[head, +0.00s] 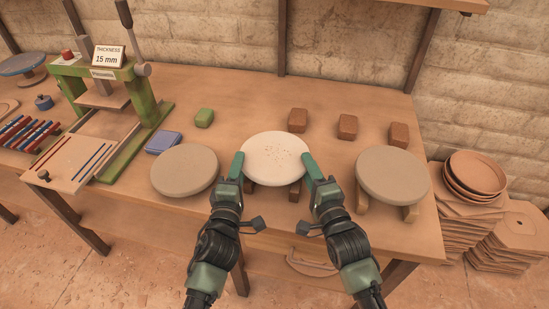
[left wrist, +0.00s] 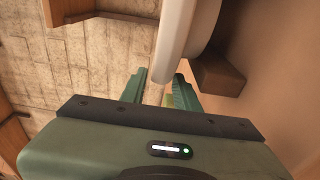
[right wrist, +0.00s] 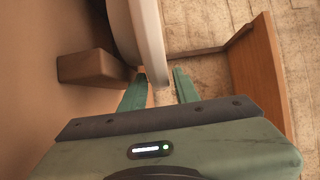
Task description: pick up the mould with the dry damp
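A pale, cream-white round mould (head: 275,150) with brown specks on top sits in the middle of the bench on brown blocks. My left gripper (head: 237,165) is at its left rim and my right gripper (head: 308,162) is at its right rim. In the left wrist view the rim (left wrist: 178,45) reaches between the open fingers. In the right wrist view the rim (right wrist: 150,45) also reaches between open fingers. A gap shows beside the rim in both. A plain grey-beige mould (head: 185,170) lies to the left and another (head: 392,177) to the right.
Several brown blocks (head: 347,126) stand behind the moulds. A green block (head: 204,117) and a blue one (head: 163,142) lie left. A green press (head: 140,95) with a "15 mm" sign stands at the far left. Terracotta dishes (head: 475,172) are stacked right of the bench.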

